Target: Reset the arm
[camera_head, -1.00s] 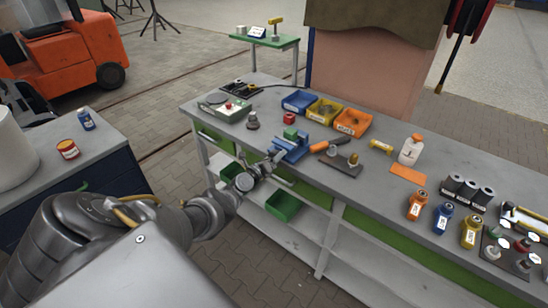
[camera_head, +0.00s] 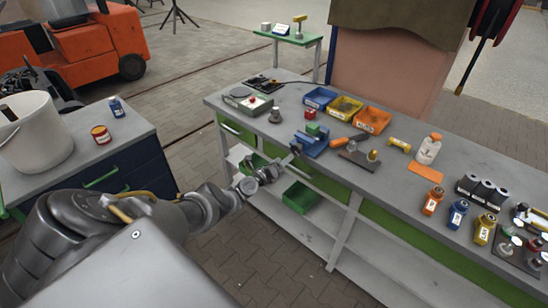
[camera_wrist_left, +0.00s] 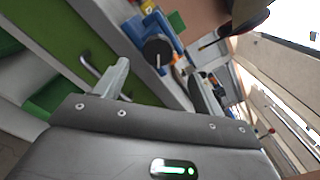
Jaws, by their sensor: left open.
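My left gripper (camera_head: 284,166) is in front of the long workbench (camera_head: 228,99), at the near edge by the blue vise (camera_head: 312,145). Its fingers are apart, with nothing visible between them. In the left wrist view, the two fingers (camera_wrist_left: 160,86) also stand apart, and the blue vise (camera_wrist_left: 158,26) shows beyond them with its dark round handle end. A green block (camera_head: 313,128) sits at the top of the vise. My left arm reaches in from the lower left. My right gripper is not in view.
Blue, yellow and orange bins (camera_head: 345,107) stand behind the vise. Bottles (camera_head: 458,214) and dark cylinders are at the right. A side table (camera_head: 110,154) at left holds a white bucket (camera_head: 38,140) and cans. Green bins (camera_head: 300,197) sit on the shelf below the bench.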

